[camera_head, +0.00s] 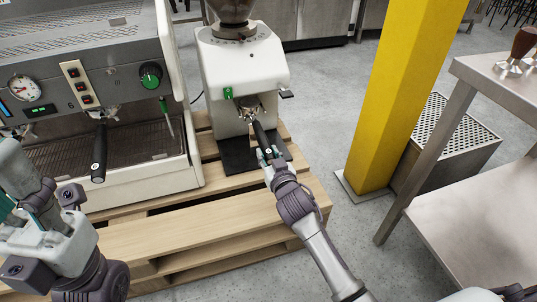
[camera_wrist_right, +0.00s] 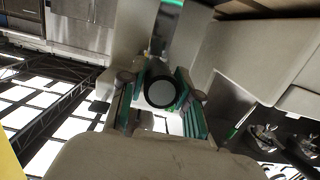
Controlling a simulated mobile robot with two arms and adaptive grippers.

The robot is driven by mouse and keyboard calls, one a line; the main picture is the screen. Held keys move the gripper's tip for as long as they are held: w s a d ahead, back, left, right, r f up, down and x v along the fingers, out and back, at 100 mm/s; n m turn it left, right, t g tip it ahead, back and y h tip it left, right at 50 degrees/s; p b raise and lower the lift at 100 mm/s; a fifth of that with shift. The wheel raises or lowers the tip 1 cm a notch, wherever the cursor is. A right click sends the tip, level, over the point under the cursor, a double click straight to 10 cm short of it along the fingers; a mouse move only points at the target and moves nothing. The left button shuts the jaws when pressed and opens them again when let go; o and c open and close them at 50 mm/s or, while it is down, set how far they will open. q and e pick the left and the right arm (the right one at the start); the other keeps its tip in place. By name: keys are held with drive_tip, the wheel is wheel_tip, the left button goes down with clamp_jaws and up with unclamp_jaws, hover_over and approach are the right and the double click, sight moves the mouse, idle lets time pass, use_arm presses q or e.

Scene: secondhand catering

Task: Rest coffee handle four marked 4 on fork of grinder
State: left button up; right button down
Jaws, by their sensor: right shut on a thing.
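The white grinder (camera_head: 240,68) stands on the pallet right of the espresso machine. A coffee handle (camera_head: 261,137) with a black grip points from the grinder's fork area (camera_head: 248,103) toward me, its metal head at the fork under the spout. I cannot tell whether the head rests on the fork. My right gripper (camera_head: 268,156) is shut on the grip's near end. In the right wrist view the handle's round black end (camera_wrist_right: 160,93) sits between the teal finger pads. No number is readable on it. My left gripper (camera_head: 22,205) is at the left edge, away from the grinder; its fingertips are unclear.
The espresso machine (camera_head: 95,85) holds another black handle (camera_head: 99,150). A black mat (camera_head: 236,158) lies below the grinder on the wooden pallet (camera_head: 200,222). A yellow post (camera_head: 405,90) and a steel table (camera_head: 480,190) stand at right, with handles (camera_head: 517,52) on top.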

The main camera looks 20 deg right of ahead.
drive_tip(key=c, duration=0.8)
unclamp_jaws()
drive_tip(key=shift+r, duration=0.15)
drive_tip(key=shift+o, duration=0.3)
